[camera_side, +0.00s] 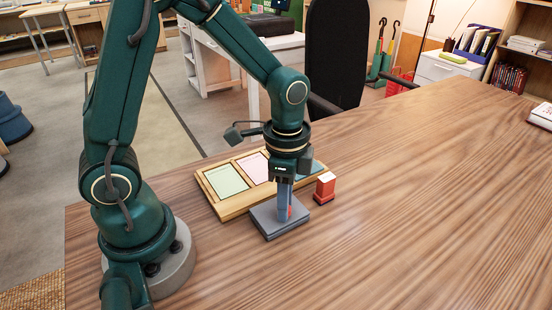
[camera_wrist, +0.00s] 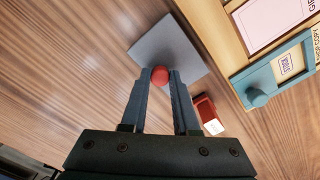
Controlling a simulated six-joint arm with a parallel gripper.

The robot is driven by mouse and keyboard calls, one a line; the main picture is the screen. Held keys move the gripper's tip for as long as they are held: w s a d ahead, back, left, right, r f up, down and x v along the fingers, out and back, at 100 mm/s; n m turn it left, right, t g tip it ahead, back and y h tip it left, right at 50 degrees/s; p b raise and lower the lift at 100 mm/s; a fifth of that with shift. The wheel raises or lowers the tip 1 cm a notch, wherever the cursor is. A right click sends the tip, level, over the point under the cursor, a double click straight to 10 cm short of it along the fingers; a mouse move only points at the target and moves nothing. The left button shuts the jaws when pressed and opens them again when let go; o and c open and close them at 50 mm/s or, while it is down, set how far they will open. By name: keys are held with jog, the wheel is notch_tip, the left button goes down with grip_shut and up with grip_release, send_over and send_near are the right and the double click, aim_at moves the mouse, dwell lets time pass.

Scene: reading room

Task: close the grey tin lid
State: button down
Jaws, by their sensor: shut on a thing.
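The grey tin (camera_side: 270,228) is a low, square box on the wooden table. Its flat grey lid (camera_wrist: 178,45) fills the top in the wrist view and looks level from the side; I cannot tell whether a thin gap is left at an edge. A red round knob (camera_wrist: 160,76) sits at the lid's near edge. My gripper (camera_side: 286,208) points straight down over the tin, and its two fingers are shut on the red knob, one on each side in the wrist view. The fingers partly hide the knob in the side view.
A wooden tray (camera_side: 236,210) with green and pink cards and a teal lid (camera_wrist: 276,78) with a knob lies just behind the tin. A small red block with a pale top (camera_side: 325,188) stands right of the tin. The table (camera_side: 420,190) is clear further right.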

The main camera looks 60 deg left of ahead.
jog(key=c, duration=0.7)
grip_release()
jog(key=shift+o, duration=0.2)
jog(key=shift+r, duration=2.6)
